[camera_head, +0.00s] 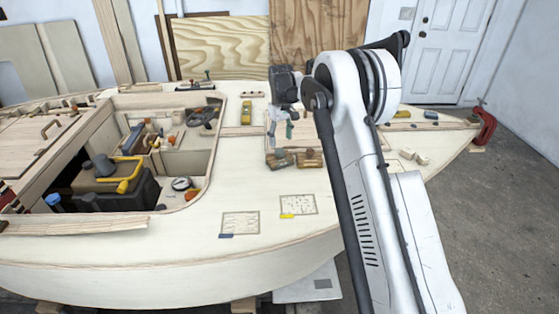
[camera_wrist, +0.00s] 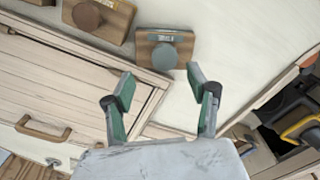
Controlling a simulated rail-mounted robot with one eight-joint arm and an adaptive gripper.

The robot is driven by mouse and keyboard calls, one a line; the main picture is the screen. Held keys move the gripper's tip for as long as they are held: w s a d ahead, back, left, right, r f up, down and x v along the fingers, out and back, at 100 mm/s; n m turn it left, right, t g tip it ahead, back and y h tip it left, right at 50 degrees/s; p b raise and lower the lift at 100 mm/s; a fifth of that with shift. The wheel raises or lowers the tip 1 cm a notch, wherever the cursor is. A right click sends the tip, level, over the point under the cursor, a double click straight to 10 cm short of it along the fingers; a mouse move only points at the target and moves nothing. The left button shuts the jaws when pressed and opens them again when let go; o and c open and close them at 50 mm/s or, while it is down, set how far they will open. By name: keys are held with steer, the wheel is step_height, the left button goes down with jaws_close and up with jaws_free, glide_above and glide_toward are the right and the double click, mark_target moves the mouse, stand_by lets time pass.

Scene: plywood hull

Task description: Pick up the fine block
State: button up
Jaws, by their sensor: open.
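Two wooden blocks with round knobs sit side by side on the pale deck: a left one (camera_head: 280,160) and a right one (camera_head: 308,158). In the wrist view, the block straight ahead of the fingers (camera_wrist: 165,48) has a grey knob and a small label too blurred to read. I cannot tell which is the fine block. My gripper (camera_head: 286,125) is open and empty above the deck, just beyond the blocks. Its green-padded fingers (camera_wrist: 160,80) are apart, touching neither block.
A panel with a wooden handle (camera_wrist: 42,128) lies beside the gripper. Left is an open well with a yellow-handled tool (camera_head: 125,178) and a dial gauge (camera_head: 181,184). Two rectangular marked patches (camera_head: 240,222) (camera_head: 298,204) lie on clear deck nearer me. A red clamp (camera_head: 486,126) grips the right end.

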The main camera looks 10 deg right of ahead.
mark_target(280, 151)
steer(key=shift+s+a+f, duration=0.15)
steer(key=shift+f, duration=1.35)
steer(key=shift+s+a+f, duration=0.1)
steer(key=shift+s+f, duration=0.05)
steer(key=shift+f, duration=1.35)
jaws_close()
